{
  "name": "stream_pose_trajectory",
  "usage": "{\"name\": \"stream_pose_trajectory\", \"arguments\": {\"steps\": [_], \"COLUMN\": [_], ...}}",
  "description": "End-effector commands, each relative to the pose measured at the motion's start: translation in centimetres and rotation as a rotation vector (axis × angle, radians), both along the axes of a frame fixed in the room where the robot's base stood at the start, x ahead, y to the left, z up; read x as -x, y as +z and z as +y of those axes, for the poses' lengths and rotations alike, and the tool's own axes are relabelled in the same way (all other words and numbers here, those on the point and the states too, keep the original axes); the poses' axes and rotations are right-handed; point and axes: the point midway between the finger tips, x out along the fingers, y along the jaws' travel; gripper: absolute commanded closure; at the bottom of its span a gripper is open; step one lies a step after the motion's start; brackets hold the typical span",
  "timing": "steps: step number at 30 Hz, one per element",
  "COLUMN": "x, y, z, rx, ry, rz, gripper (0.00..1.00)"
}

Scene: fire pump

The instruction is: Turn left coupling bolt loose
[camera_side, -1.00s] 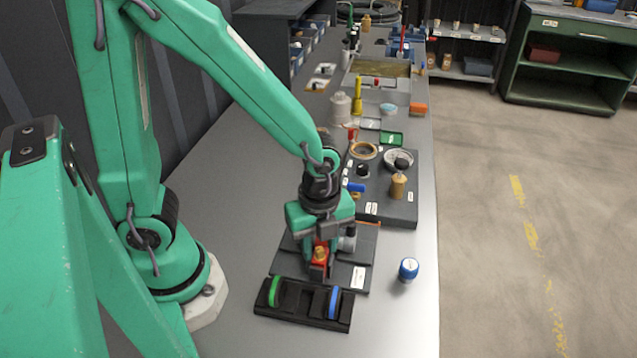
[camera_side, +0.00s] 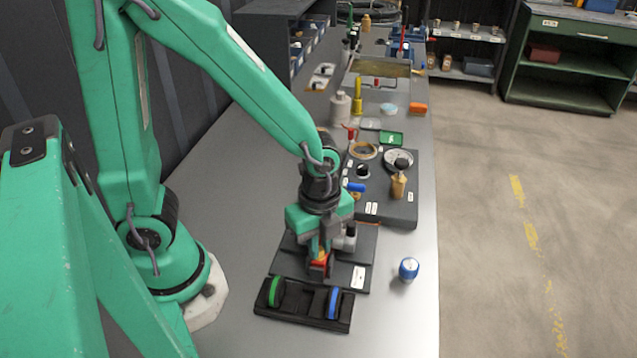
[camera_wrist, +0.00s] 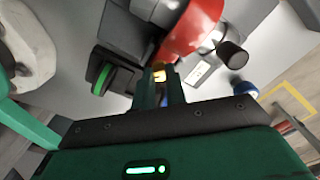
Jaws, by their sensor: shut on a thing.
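The left coupling bolt is a small brass-yellow piece (camera_wrist: 158,72), seen between my fingertips in the wrist view. In the side view only a bit of yellow (camera_side: 322,254) shows beside my fingers. My gripper (camera_wrist: 160,86) points down and is shut on the bolt; it also shows in the side view (camera_side: 320,252). The red pump body (camera_wrist: 195,28) lies just beyond the fingertips, and a little red (camera_side: 319,266) shows below my gripper in the side view. My fingers hide most of the bolt, so I cannot tell how far it is turned.
A black holder (camera_side: 301,307) with a green ring (camera_side: 274,292) and a blue ring (camera_side: 334,303) stands in front of the pump. A blue-capped jar (camera_side: 408,269) stands to the right. A dark fixture board (camera_side: 385,208) lies behind. The bench at left is clear.

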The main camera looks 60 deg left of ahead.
Motion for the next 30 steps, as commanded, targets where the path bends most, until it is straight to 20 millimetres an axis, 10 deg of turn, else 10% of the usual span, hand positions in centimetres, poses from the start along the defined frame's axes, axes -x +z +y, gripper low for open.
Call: {"name": "stream_pose_trajectory", "arguments": {"steps": [30], "x": [-0.03], "y": [0.02], "z": [0.00], "rx": [0.001], "ry": [0.940], "rz": [-0.001], "gripper": [1.00]}}
